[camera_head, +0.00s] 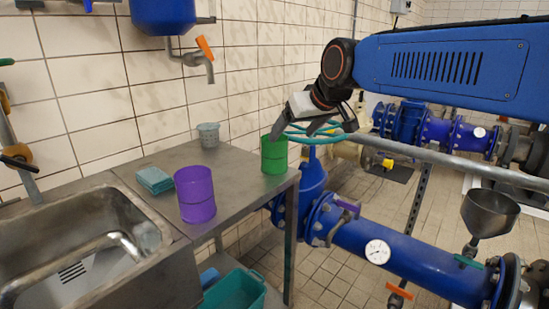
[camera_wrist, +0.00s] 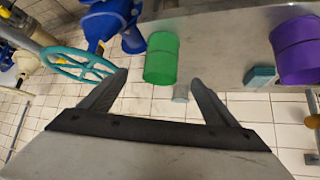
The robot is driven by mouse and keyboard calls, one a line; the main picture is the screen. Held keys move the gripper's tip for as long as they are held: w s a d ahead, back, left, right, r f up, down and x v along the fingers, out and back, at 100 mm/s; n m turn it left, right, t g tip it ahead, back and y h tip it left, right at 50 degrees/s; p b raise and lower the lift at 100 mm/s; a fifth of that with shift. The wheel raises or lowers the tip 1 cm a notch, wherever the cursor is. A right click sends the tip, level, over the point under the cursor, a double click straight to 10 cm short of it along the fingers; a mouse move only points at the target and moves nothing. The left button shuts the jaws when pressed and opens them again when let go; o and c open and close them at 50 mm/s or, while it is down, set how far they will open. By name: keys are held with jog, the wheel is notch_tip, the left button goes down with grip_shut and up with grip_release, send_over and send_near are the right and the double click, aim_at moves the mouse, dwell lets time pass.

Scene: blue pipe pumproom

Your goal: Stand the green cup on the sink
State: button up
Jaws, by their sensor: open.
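The green cup (camera_head: 273,158) stands upright near the right end of the metal counter in the head view. My gripper (camera_head: 297,133) is open and empty, close to the cup's top; its fingers overlap the cup's upper edge in the picture. In the wrist view the green cup (camera_wrist: 162,57) appears ahead of my gripper (camera_wrist: 159,77), roughly between the open fingertips. I cannot tell if a finger touches it. The sink (camera_head: 141,196) is a metal basin at the left of the head view, at the other end of the counter, and looks empty.
A tap (camera_head: 205,62) hangs above. A teal handwheel (camera_head: 322,138) and blue pipes (camera_head: 400,262) lie right of the counter.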

aim_at(282, 146)
jog(key=x, duration=1)
jog(key=shift+f, duration=0.1)
jog(key=shift+x, duration=2.75)
jog(key=shift+s+a, duration=0.1)
jog(key=shift+s, duration=0.1)
jog(key=c, duration=1.3)
